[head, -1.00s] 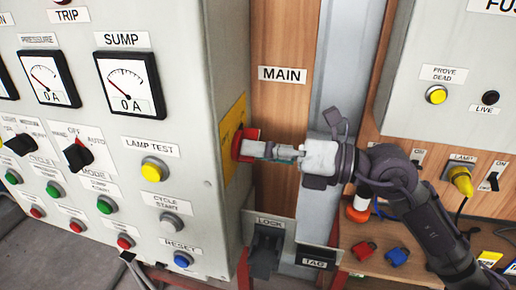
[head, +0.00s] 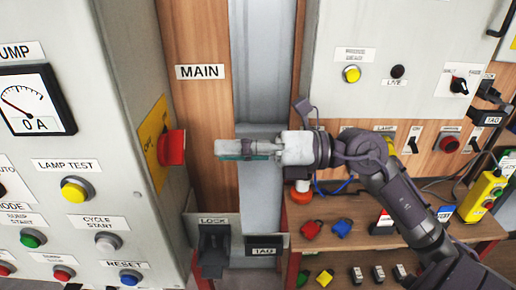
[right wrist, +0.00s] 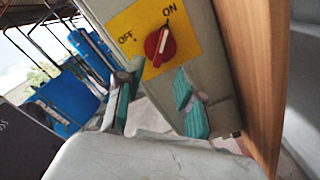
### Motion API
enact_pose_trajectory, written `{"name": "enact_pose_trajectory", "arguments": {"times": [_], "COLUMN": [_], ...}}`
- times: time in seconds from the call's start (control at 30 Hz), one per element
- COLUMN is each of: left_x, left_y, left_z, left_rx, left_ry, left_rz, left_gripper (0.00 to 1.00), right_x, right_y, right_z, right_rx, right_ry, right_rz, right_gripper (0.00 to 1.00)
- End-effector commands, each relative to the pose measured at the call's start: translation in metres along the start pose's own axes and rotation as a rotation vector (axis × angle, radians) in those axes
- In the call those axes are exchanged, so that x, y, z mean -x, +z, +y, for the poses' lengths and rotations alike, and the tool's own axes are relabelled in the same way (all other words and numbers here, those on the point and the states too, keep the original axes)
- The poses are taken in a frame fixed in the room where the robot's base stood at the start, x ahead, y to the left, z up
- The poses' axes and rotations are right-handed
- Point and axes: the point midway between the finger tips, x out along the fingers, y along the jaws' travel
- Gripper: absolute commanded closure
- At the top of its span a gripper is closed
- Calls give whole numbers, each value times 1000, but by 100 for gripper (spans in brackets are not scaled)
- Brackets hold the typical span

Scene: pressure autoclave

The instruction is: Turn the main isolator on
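The main isolator is a red rotary knob (head: 171,148) on a yellow plate (head: 153,138) on the side of the grey control cabinet, left of the MAIN label. In the right wrist view the red knob (right wrist: 160,45) has its white mark pointing up toward ON, away from OFF. My right gripper (head: 225,148) is right of the knob with a clear gap between them. In the right wrist view the right gripper's teal-padded fingers (right wrist: 158,97) are spread apart with nothing between them. My left gripper is not in view.
A LOCK and TAG bracket (head: 215,243) sits below the knob. A wooden shelf (head: 365,268) at right holds red and blue padlocks (head: 325,228). A grey panel (head: 385,60) with switches stands behind my right arm. Space between gripper and knob is clear.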

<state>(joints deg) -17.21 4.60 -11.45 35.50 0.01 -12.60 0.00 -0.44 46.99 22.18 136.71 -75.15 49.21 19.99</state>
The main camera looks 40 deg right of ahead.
Motion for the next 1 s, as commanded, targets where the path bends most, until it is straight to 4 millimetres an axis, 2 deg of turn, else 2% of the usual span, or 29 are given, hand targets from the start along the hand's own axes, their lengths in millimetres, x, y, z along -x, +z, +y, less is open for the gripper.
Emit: {"name": "enact_pose_trajectory", "arguments": {"times": [0.1,0.33,1.0], "left_x": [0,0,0], "left_y": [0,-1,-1], "left_z": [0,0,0], "left_rx": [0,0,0], "left_ry": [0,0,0], "left_rz": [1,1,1], "left_gripper": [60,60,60], "right_x": [19,42,45], "right_y": [0,0,0], "right_z": [-1,0,0], "right_rx": [-4,-2,0], "right_ry": [-1,1,1], "right_rz": [-3,-2,0], "right_gripper": [62,62,62]}}
